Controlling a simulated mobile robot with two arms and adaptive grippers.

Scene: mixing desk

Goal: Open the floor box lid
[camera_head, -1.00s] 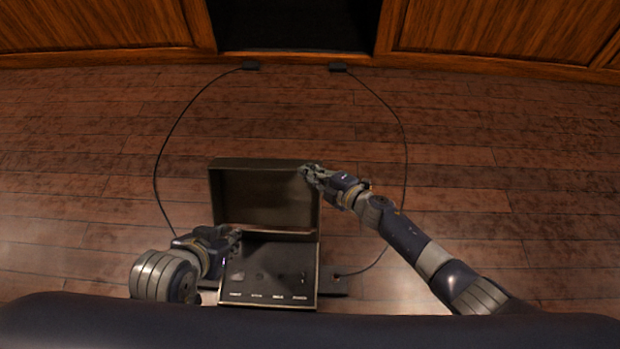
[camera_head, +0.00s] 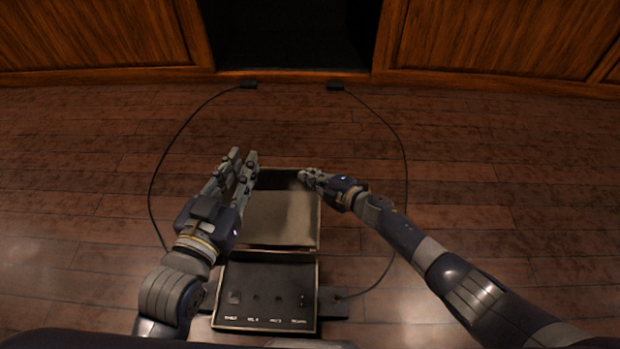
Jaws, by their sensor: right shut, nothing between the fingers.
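The floor box (camera_head: 266,290) sits on the wooden floor, showing a dark panel with small fittings and a row of white labels. Its lid (camera_head: 278,218) stands raised at the far side of the panel, with its inner face towards me. My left gripper (camera_head: 243,158) is open and empty, its two fingers pointing away from me at the lid's upper left corner and covering part of its left edge. My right gripper (camera_head: 306,177) is shut on nothing at the lid's upper right corner. I cannot tell whether either gripper touches the lid.
Black cables (camera_head: 405,165) curve over the floor on both sides of the box to two small dark plugs (camera_head: 335,86) near the wooden cabinets (camera_head: 490,40). A dark opening lies between the cabinets.

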